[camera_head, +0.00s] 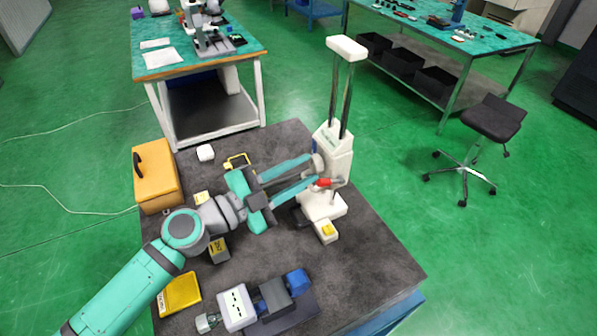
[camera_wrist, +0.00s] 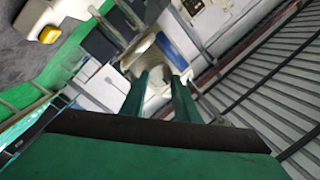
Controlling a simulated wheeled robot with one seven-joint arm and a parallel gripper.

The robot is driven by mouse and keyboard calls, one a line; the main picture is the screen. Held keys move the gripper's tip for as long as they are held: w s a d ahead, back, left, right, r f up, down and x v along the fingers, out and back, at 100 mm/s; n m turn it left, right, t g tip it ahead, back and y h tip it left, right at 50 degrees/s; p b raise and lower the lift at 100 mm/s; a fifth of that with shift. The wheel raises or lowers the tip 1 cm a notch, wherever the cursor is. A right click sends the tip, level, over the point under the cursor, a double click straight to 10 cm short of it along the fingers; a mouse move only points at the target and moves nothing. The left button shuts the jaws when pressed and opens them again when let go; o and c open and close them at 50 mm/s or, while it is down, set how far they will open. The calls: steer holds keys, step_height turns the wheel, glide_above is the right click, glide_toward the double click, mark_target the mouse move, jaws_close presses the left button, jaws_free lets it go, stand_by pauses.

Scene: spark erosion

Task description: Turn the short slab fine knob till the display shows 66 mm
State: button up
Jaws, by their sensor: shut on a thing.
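The white height gauge (camera_head: 340,150) stands upright on the dark slab, with two bright columns and a white top block. A pale round knob (camera_head: 318,162) shows at the side of its white body. My gripper (camera_head: 316,171) reaches it from the left, its two teal fingers shut on the knob. In the wrist view, the fingertips (camera_wrist: 160,80) lie on either side of a pale round part, the knob (camera_wrist: 150,58). A red part sits just below the fingertips in the head view. I cannot read a display figure in either view.
A stool (camera_head: 490,120) stands on the green floor at right. Workbenches stand behind.

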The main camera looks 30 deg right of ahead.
steer(key=shift+s+d+f+m+g, duration=0.2)
steer(key=shift+s+d+m+g, duration=0.3)
steer(key=shift+s+d, duration=0.25)
steer(key=o, duration=0.9)
steer(key=shift+w+a, duration=0.15)
steer(key=shift+c, duration=0.2)
steer(key=shift+s+d, duration=0.25)
steer(key=shift+d, duration=0.25)
steer(key=shift+w+a, duration=0.3)
steer(key=shift+a, duration=0.3)
steer(key=s+a, duration=0.1)
steer(key=a, duration=0.9)
steer(key=shift+f, duration=0.2)
steer(key=shift+w, duration=0.1)
